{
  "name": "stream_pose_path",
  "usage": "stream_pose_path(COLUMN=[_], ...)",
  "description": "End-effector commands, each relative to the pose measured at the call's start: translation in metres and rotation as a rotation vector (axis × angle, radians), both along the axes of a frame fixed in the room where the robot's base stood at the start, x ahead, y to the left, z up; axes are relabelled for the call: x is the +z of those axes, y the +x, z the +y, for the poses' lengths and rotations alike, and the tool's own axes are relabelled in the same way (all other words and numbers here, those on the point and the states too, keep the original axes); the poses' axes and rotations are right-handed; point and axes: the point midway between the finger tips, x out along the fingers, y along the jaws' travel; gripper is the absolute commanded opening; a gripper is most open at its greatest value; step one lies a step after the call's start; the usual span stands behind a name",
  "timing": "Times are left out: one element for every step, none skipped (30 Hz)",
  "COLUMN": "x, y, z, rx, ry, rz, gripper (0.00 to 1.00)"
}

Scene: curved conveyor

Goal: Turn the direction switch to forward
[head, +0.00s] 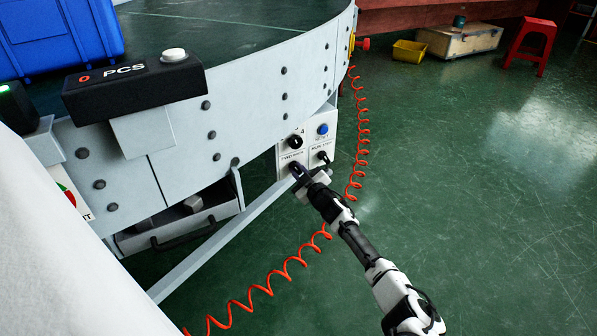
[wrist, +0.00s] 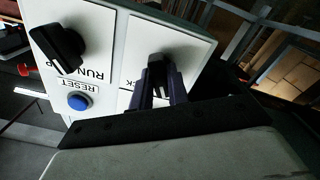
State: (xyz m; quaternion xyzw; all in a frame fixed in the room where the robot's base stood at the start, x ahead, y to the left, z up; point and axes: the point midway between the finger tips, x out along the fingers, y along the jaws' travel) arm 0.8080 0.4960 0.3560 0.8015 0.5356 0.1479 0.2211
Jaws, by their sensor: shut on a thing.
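The direction switch is a black knob on the white control panel (head: 284,168), at its lower left by a label that seems to read FWD-BACK. In the wrist view the knob (wrist: 157,61) sits between the two dark fingers of my gripper (wrist: 162,82), with part of the label showing beside them. My gripper (head: 299,172) is shut on this knob, reaching the panel from the lower right. Which way the knob points is hard to tell, as the fingers cover most of it.
A run/stop knob (wrist: 57,48), a blue reset button (wrist: 78,102) and another black knob (head: 295,142) are close by on the panel. An orange coiled cable (head: 284,268) hangs beside my arm. The conveyor's grey side (head: 230,110) is left; green floor (head: 480,210) is clear to the right.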

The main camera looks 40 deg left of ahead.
Motion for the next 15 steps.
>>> stream_pose_path(x=[-0.0009, -0.0009, -0.0009, -0.0008, -0.0008, -0.0008, -0.0007, -0.0006, -0.0005, -0.0005, -0.0004, -0.0004, -0.0003, -0.0003, -0.0002], y=[0.0001, 0.0001, 0.0001, 0.0001, 0.0001, 0.0000, 0.0001, 0.0001, 0.0000, 0.0001, 0.0001, 0.0001, 0.0000, 0.0001, 0.0000], z=[-0.0003, -0.0003, -0.0003, -0.0002, -0.0002, -0.0002, -0.0003, -0.0001, -0.0001, -0.0002, -0.0001, -0.0001, -0.0001, -0.0002, -0.0002], rx=[-0.001, -0.001, -0.001, -0.001, -0.001, -0.001, -0.001, -0.001, -0.001, -0.001, -0.001, -0.001, -0.001, -0.001, 0.000], ry=[-0.003, -0.003, -0.003, -0.003, -0.003, -0.002, -0.002, -0.002, -0.001, -0.001, -0.001, -0.001, -0.001, -0.001, 0.000], rz=[-0.002, -0.002, -0.002, -0.002, -0.002, -0.002, -0.002, -0.002, -0.001, -0.001, -0.001, -0.001, -0.001, -0.001, -0.001], gripper=[0.00, 0.00, 0.19, 0.23, 0.27, 0.32, 0.36, 0.38, 0.38, 0.38, 0.38, 0.38, 0.38, 0.38, 0.38])
